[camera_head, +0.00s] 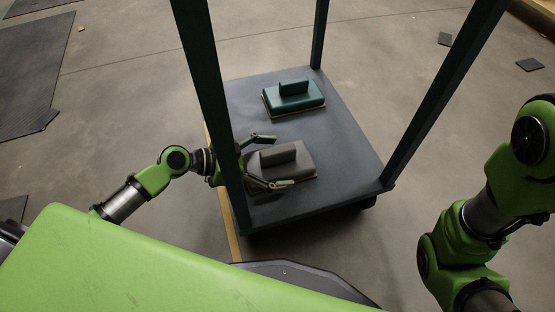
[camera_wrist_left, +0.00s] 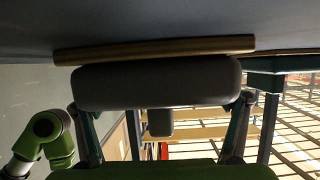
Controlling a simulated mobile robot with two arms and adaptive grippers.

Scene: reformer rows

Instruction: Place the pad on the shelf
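A grey pad (camera_head: 296,169) with an upright grey handle block lies flat on the dark shelf (camera_head: 345,150) of a wheeled cart, towards its near side. It also shows in the left wrist view (camera_wrist_left: 156,80), with a tan board along its base. A green pad (camera_head: 308,97) with a similar handle lies farther back on the same shelf, apart from the grey one. My left gripper (camera_head: 282,160) is open at the grey pad, its fingers spread on either side of the handle. I see no grip on the handle. My right gripper is out of view.
Dark upright posts (camera_head: 207,95) rise from the cart's corners, one just in front of my left wrist. Another post (camera_head: 440,95) stands at the right. Dark mats (camera_head: 30,75) lie on the floor at left. The shelf right of the pads is bare.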

